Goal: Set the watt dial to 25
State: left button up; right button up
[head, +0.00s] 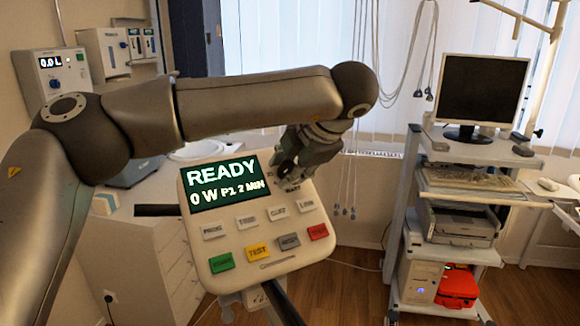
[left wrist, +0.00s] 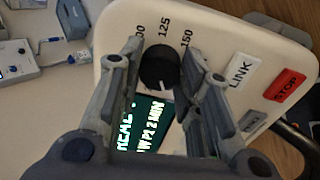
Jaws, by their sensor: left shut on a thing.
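The device panel (head: 262,268) is cream coloured, with a dark green screen (head: 223,184) reading READY, 0 W, P1, 2 MIN. The black watt dial (left wrist: 158,66) sits between the fingers of my left gripper (left wrist: 160,55) in the left wrist view. The dial has a white pointer mark on the screen side, and the labels 125 and 150 show beyond it; another label is partly hidden by a finger. In the head view my left gripper (head: 288,172) is at the panel's upper right, shut on the dial and mostly covering it. My right gripper is not in view.
Below the screen are several grey buttons and green (head: 221,262), yellow (head: 257,250) and red (head: 318,232) keys. A cart with a monitor (head: 482,90) stands at the right. A white counter with wall units is behind at the left. Wood floor shows between panel and cart.

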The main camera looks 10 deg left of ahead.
pick_arm(q)
jog(key=m, duration=0.4)
jog(key=shift+r+m, duration=0.15)
jog(key=shift+m, duration=0.15)
jog(key=shift+m+t+p, duration=0.3)
jog(key=shift+m+p, duration=0.1)
jog(key=shift+m, duration=1.1)
jog(key=o, duration=1)
jog(key=v, duration=1.2)
jog(key=shift+a, duration=0.15)
